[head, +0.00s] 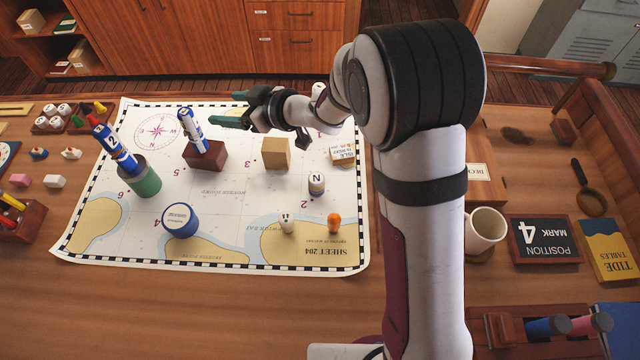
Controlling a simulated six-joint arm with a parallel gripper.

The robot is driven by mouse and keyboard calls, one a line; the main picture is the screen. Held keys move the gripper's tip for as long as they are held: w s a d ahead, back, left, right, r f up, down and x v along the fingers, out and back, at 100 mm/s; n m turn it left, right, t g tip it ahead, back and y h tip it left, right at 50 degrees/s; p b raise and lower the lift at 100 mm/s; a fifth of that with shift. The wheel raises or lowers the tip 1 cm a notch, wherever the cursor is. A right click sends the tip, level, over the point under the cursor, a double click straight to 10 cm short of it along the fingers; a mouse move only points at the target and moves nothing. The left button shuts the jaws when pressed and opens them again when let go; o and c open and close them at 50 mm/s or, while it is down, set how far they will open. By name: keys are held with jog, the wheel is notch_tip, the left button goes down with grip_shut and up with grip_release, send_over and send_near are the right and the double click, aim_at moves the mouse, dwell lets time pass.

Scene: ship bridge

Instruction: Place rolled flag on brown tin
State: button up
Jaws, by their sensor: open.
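A blue-and-white roll (193,130) stands tilted in a red-brown block-shaped holder (206,157) on the chart. A second blue-and-white roll marked 2 (116,148) leans in a round green tin (142,180) to its left. I cannot tell for sure which roll is the rolled flag. A plain tan-brown box (276,153) stands right of the red-brown holder; it may be the brown tin, but I cannot be sure. My gripper (226,108) is open and empty, its teal fingers pointing left, a little right of the roll in the red-brown holder and apart from it.
A round blue tin (180,220), a white N piece (316,183), a pale peg (287,223) and an orange peg (334,222) stand on the chart (225,190). A small labelled box (343,155) is at its right. A mug (485,230) stands right of my arm.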

jog(key=w+d+r+m+t+h, duration=0.15)
jog(key=d+m+h, duration=0.25)
jog(key=d, duration=0.5)
jog(key=d+r+m+t+h, duration=0.2)
jog(key=d+r+m+h, duration=0.15)
jog(key=d, duration=0.45)
jog(key=s+d+m+g+h, duration=0.2)
jog(key=s+d+m+h, duration=0.3)
jog(key=s+d, duration=0.35)
jog(key=s+f+m+g+y, duration=0.2)
jog(key=s+m+g, duration=0.3)
jog(key=s, duration=2)
jog(key=g, duration=0.3)
jog(key=shift+s+a+f+m+y, duration=0.3)
jog(key=shift+s+a+m+y, duration=0.05)
jog(key=shift+a, duration=0.05)
